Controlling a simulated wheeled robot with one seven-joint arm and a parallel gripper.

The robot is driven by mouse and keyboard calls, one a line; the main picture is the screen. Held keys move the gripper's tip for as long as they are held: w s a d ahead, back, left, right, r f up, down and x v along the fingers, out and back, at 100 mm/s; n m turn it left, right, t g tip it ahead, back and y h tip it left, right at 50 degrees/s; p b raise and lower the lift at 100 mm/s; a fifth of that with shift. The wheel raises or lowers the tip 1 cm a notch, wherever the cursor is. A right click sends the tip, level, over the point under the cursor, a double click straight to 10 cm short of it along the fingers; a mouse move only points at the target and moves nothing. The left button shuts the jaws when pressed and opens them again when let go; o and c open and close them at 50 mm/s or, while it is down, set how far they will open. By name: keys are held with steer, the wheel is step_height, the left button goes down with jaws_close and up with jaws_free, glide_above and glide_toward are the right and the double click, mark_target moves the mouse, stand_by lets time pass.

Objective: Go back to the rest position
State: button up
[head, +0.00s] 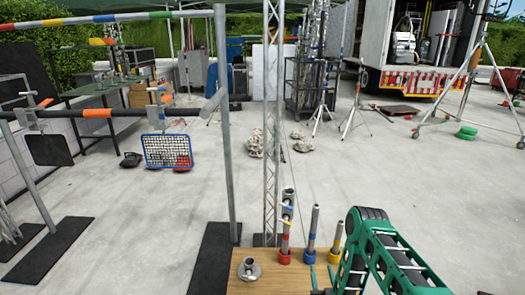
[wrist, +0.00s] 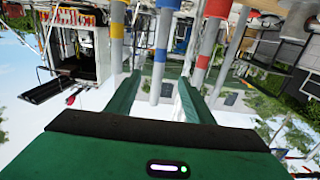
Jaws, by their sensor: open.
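My gripper (head: 322,275) is low in the head view, at the front edge of the wooden tabletop (head: 262,286), at the end of my green arm. In the wrist view, which is upside down, its two green fingers (wrist: 160,82) stand apart with nothing gripped. Three grey pipes stand upright on the tabletop: one with a red base (head: 285,238), one with a blue base (head: 312,230) and one with a yellow base (head: 336,240). The blue-banded pipe (wrist: 162,55) shows in line with the finger gap; its distance is unclear.
A grey round fitting (head: 248,269) lies on the tabletop, left of the pipes. A metal post (head: 222,130) and a lattice truss (head: 271,120) rise behind. A truck (head: 400,78) and tripod stands are farther back. The concrete floor (head: 400,170) at right is mostly clear.

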steer(key=w+d+r+g, duration=0.4)
steer(key=w+d+r, duration=0.3)
steer(key=w+r, duration=0.45)
steer(key=s+d+r+g+h, duration=0.1)
steer(key=s+d+r+g, duration=0.1)
steer(key=s+d+r, duration=0.3)
steer(key=s+d+r+g+h, duration=0.1)
steer(key=s+d+r+g, duration=0.15)
steer(key=r, duration=0.45)
steer(key=s+d+r+g, duration=0.1)
steer(key=s+d+r, duration=0.25)
steer(key=r, duration=0.25)
steer(key=s+d+r+m+g, duration=0.2)
steer(key=s+r, duration=0.4)
steer(key=s, duration=0.4)
steer(key=s+d+r+m+g, duration=0.25)
steer(key=s+r, duration=0.25)
steer(key=s, duration=0.4)
steer(key=s+a+r+m+g+y, duration=0.1)
steer(key=s+a+r+g, duration=0.1)
steer(key=s, duration=1)
steer(key=s+a+r+g+y, duration=0.1)
steer(key=s+a+r+g, duration=0.1)
steer(key=s, duration=1.1)
step_height(320, 180, up, 2)
steer(key=shift+a+m+y, duration=0.3)
steer(key=shift+a+m, duration=0.05)
steer(key=shift+a, duration=0.5)
